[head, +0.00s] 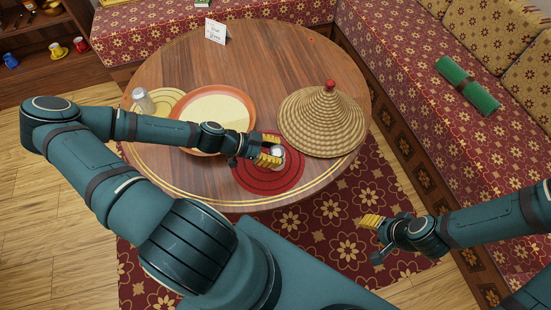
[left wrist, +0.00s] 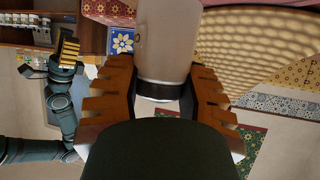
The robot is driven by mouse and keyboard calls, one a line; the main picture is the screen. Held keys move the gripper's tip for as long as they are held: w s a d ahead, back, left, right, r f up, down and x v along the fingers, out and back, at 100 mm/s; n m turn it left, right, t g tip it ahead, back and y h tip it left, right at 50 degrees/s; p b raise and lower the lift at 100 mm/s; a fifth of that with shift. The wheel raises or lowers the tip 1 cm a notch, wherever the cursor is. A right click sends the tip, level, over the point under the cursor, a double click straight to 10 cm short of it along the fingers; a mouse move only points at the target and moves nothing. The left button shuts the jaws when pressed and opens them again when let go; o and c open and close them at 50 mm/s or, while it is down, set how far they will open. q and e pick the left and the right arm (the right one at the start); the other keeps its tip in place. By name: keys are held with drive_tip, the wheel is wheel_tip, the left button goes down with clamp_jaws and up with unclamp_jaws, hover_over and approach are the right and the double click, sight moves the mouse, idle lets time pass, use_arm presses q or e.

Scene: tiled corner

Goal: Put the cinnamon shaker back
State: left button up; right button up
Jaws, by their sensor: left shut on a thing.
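My left gripper (head: 268,150) is shut on a small shaker (head: 277,153), at the round red mat (head: 268,180) on the table. In the left wrist view the shaker (left wrist: 165,45) shows a pale beige body with a dark band, between the orange fingers. I cannot tell whether it touches the mat, nor read any label. A second shaker (head: 144,101) with a grey top stands on a round yellow mat (head: 165,98) at the table's left. My right gripper (head: 372,222) is beyond the table's front right edge, away from both shakers; its jaw opening is unclear.
A large orange-rimmed plate (head: 215,114) lies between the mats, beneath my left forearm. A woven cone lid with a red knob (head: 323,122) stands right of the red mat. A white card (head: 215,31) stands at the back. Patterned benches (head: 390,60) border the table.

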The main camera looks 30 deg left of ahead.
use_arm(q)
drive_tip(key=shift+f+b, duration=0.4)
drive_tip(key=shift+f, duration=1.2)
drive_tip(key=shift+f, duration=0.15)
drive_tip(key=o, duration=1.1)
drive_tip(key=shift+r, duration=0.2)
drive_tip(key=p+v, duration=0.3)
drive_tip(key=v, duration=0.9)
